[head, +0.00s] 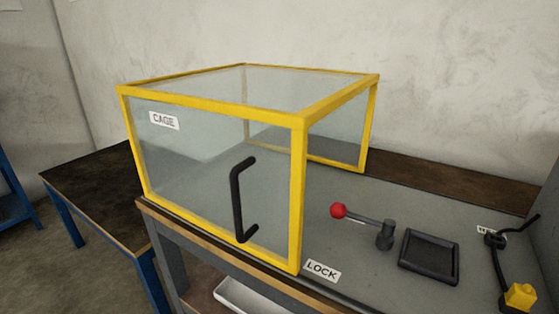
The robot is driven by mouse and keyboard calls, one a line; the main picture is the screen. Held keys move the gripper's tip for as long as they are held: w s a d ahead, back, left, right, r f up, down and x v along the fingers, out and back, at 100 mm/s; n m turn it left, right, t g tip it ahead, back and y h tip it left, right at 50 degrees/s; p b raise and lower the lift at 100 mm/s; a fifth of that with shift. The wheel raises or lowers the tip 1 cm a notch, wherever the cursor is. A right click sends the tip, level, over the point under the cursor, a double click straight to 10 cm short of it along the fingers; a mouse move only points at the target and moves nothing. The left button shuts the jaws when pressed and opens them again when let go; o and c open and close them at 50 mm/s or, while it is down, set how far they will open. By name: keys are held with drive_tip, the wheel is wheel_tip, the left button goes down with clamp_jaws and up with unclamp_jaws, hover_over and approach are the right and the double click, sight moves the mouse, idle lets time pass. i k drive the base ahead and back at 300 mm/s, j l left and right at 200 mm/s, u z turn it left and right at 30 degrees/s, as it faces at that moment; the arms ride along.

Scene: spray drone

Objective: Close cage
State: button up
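The cage (205,102) is a box with a yellow frame and clear panels, labelled CAGE, standing on the grey bench top. A black bar handle (239,200) is fixed upright on its front panel, toward the right. The front panel appears to sit in line with the frame; I cannot tell whether it is fully shut. No object shows clearly inside. A lever with a red ball knob (338,211) lies on the bench right of the cage, near a LOCK label (322,271). My gripper is not in view.
A black square tray (429,257) sits right of the lever. A black cable or tool with a yellow block (519,297) is at the far right. A dark-topped table (90,190) with blue legs stands at left. A white bin (255,300) is under the bench.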

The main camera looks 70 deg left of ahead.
sight(243, 75)
drive_tip(key=k+u, duration=0.1)
drive_tip(key=u, duration=1.25)
drive_tip(key=i+l+u, duration=0.1)
drive_tip(key=u, duration=1.2)
drive_tip(key=i+j+u, duration=0.1)
drive_tip(key=j, duration=0.25)
drive_tip(key=i+j, duration=0.25)
drive_tip(key=j, duration=0.15)
drive_tip(key=i+j+u, duration=0.15)
drive_tip(key=j, duration=0.2)
drive_tip(key=i+j, duration=0.2)
drive_tip(key=j, duration=0.15)
drive_tip(key=l, duration=0.35)
drive_tip(key=k+l+u, duration=0.1)
drive_tip(key=l, duration=0.2)
